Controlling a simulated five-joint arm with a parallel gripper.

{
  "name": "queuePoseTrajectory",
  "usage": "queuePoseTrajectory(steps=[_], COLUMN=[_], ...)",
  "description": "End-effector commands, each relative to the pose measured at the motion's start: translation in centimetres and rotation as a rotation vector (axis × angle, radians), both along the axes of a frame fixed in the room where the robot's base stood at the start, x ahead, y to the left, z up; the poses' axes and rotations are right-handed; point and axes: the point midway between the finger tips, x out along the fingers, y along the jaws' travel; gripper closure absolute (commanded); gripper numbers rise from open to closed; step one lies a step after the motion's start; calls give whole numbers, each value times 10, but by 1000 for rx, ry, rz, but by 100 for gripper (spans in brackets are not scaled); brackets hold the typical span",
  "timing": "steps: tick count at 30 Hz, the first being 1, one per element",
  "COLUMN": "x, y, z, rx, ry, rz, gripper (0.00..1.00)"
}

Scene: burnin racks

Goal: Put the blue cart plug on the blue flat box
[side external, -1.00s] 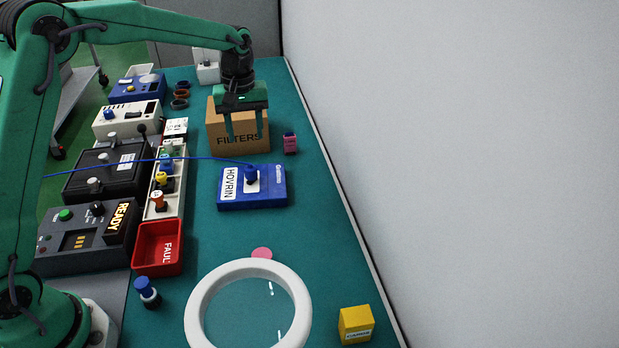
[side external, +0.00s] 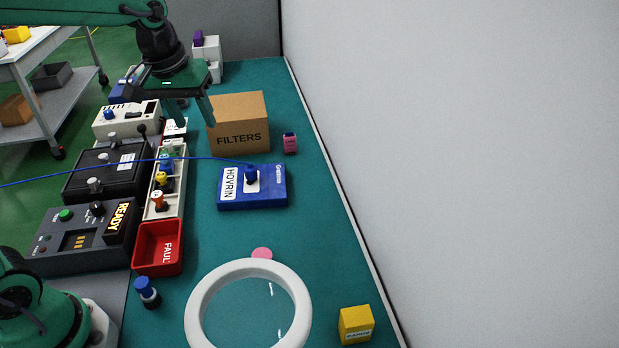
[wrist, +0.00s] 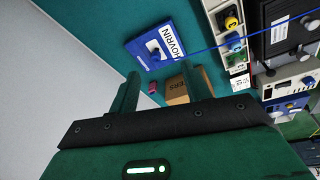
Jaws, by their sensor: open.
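The blue cart plug (side external: 251,175) stands on top of the blue flat box (side external: 273,196), near its middle beside the HOVRIN label. A blue cable runs from the plug off to the left. The plug (wrist: 153,54) and the box (wrist: 137,46) also show in the wrist view. My gripper (side external: 194,122) is open and empty, behind and left of the box, apart from the plug. In the side view its fingers hang near the left edge of the cardboard box. In the wrist view the gripper (wrist: 162,84) shows its two fingers spread.
The cardboard FILTERS box (side external: 238,137) stands behind the blue box, with a small pink item (side external: 290,143) to its right. A rack of coloured plugs (side external: 155,205) and a red tray (side external: 150,258) lie left. A white ring (side external: 201,296) and yellow box (side external: 356,325) lie in front.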

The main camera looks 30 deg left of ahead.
Motion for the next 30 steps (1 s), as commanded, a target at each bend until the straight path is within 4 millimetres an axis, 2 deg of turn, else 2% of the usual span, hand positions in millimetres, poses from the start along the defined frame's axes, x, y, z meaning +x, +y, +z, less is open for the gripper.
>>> queuePoseTrajectory(steps=[3, 8, 18, 24, 30], x=[-27, -60, -126, -153, -163], y=[0, -1, -1, -2, -2], z=[8, 13, 5, -5, -11], rx=[15, 37, 100, 132, 148], ry=[-42, -94, -200, -245, -263], rz=[-57, -135, -296, -367, -397], gripper=[52, 52, 52, 52, 52])
